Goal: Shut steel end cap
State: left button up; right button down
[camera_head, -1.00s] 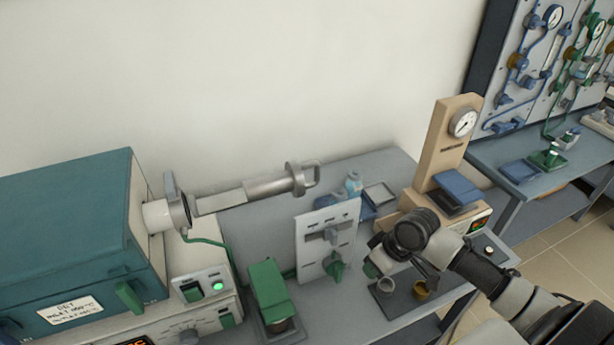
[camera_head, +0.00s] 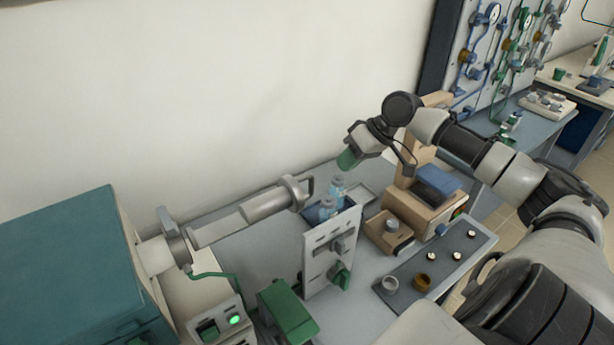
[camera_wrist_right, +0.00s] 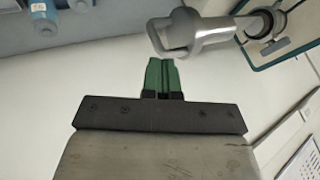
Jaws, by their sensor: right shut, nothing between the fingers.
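The steel end cap (camera_head: 292,190) with its loop handle sits at the right end of a long steel tube or rod (camera_head: 240,214), which lines up with the white port of the teal furnace (camera_head: 75,265). In the right wrist view the cap (camera_wrist_right: 172,36) shows just beyond the fingertips, up and right of them. My right gripper (camera_head: 347,160) has green fingertips, is shut and empty, and is raised above and to the right of the cap, apart from it. The fingers also show in the wrist view (camera_wrist_right: 162,75). My left gripper is not in view.
Blue-capped bottles (camera_head: 330,205) stand right of the cap. A tan press (camera_head: 415,205) and a dark tray (camera_head: 440,265) with small cups are farther right. The wall is behind.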

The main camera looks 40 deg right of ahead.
jog(key=p, duration=0.2)
send_near(313, 191)
notch_tip(313, 191, down, 2)
jog(key=a, duration=0.2)
jog(key=a+f, duration=0.1)
jog(key=a+p, duration=0.1)
jog(key=a, duration=0.1)
jog(key=w+a+f+p, duration=0.1)
jog(key=shift+w+a+f, duration=0.15)
jog(key=shift+a+f, duration=0.2)
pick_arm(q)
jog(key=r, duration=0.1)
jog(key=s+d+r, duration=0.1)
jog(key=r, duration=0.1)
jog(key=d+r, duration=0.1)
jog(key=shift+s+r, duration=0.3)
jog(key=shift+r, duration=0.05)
pick_arm(e)
jog(key=shift+a+f, duration=0.1)
jog(key=shift+a, duration=0.15)
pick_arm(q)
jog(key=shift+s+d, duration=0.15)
